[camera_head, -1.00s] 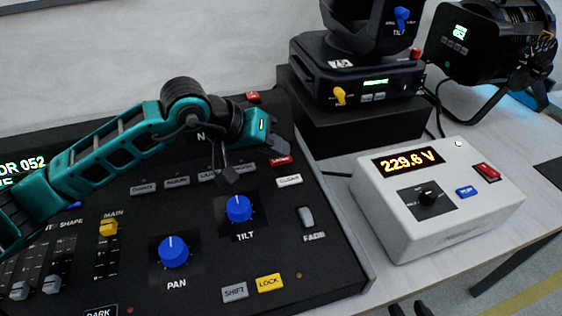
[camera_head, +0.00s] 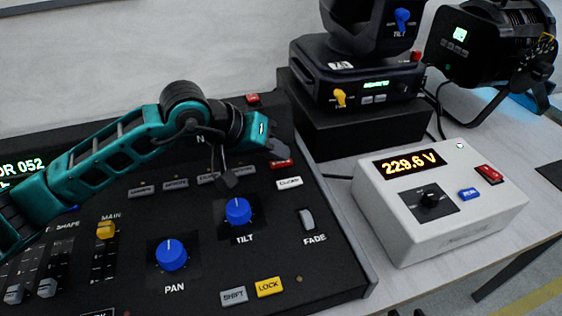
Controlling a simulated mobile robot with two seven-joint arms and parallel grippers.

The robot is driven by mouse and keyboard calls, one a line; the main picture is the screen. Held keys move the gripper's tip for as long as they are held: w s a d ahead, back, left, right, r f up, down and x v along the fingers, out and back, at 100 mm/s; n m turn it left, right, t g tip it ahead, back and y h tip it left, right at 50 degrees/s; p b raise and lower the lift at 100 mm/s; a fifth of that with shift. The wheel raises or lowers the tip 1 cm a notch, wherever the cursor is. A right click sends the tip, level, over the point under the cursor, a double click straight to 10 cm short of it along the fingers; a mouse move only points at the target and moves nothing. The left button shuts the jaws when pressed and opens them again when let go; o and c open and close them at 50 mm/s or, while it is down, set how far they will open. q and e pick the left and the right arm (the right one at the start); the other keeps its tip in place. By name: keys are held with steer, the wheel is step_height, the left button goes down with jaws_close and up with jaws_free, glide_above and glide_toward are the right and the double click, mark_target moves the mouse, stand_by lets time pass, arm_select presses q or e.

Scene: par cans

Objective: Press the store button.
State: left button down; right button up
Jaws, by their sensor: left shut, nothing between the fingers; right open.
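The black control desk (camera_head: 330,262) fills the lower left. A red button (camera_head: 281,163) sits at its upper right, partly covered by my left gripper; I cannot read its label, so I cannot tell whether it is the store button. My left gripper (camera_head: 279,149) comes in from the left on a teal arm. Its shut fingertips are just above the red button in the picture, and I cannot tell whether they touch it. My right gripper (camera_head: 406,314) barely shows at the bottom edge as two dark, separated tips.
Below the red button is a white button (camera_head: 289,184). Blue PAN (camera_head: 172,254) and TILT (camera_head: 238,211) knobs and a yellow LOCK button (camera_head: 269,287) are nearby. A white box (camera_head: 400,225) reading 229.6 V stands right. Stage lights (camera_head: 355,75) stand behind.

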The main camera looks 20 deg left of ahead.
mark_target(276, 164)
arm_select(q)
steer(key=shift+f, duration=0.2)
steer(key=shift+r, duration=0.1)
stand_by(0.4)
steer(key=shift+r, duration=0.7)
steer(key=shift+r+p, duration=1.15)
steer(key=shift+r, duration=1.4)
